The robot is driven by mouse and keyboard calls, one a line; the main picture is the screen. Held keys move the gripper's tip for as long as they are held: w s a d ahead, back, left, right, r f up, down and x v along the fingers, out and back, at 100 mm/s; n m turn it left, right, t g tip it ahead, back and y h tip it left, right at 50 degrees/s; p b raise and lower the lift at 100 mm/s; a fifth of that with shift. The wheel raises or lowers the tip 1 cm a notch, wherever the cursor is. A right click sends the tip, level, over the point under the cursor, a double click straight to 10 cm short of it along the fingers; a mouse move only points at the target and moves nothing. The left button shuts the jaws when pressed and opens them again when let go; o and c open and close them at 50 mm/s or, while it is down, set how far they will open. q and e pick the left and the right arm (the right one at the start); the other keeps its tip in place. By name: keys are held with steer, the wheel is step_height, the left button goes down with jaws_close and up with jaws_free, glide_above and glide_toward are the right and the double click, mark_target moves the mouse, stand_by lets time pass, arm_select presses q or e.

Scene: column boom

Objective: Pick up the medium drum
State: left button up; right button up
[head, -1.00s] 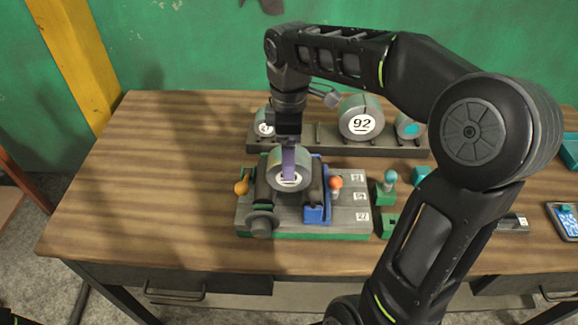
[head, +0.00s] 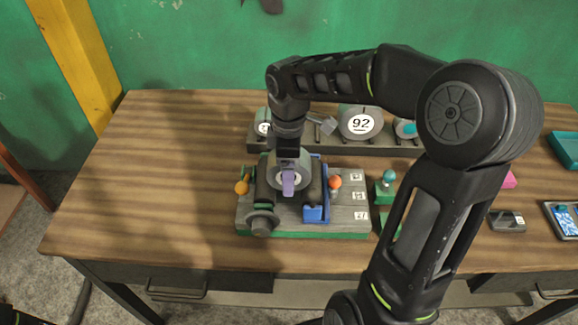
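A grey drum (head: 274,163) with a white label lies between the dark rollers of a fixture (head: 345,218) near the table's middle; it looks mid-sized among the drums. My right gripper (head: 289,183) reaches down over it from above. One purple finger lies across the drum's front face and covers part of its label. The other finger is hidden behind the drum, so I cannot tell whether they grip it. My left gripper is not in view.
Behind, a dark rack (head: 330,139) holds a large drum marked 92 (head: 357,122) and smaller drums at both ends. An orange knob (head: 242,187), a red knob (head: 335,182) and a blue bracket (head: 315,212) stand close around the gripped area. The table's left side is clear.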

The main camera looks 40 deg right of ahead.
stand_by(0.4)
jaws_close()
stand_by(0.7)
steer(key=shift+r, duration=0.1)
step_height(320, 180, up, 10)
steer(key=shift+f+b, duration=0.1)
steer(key=shift+b, duration=0.5)
stand_by(0.3)
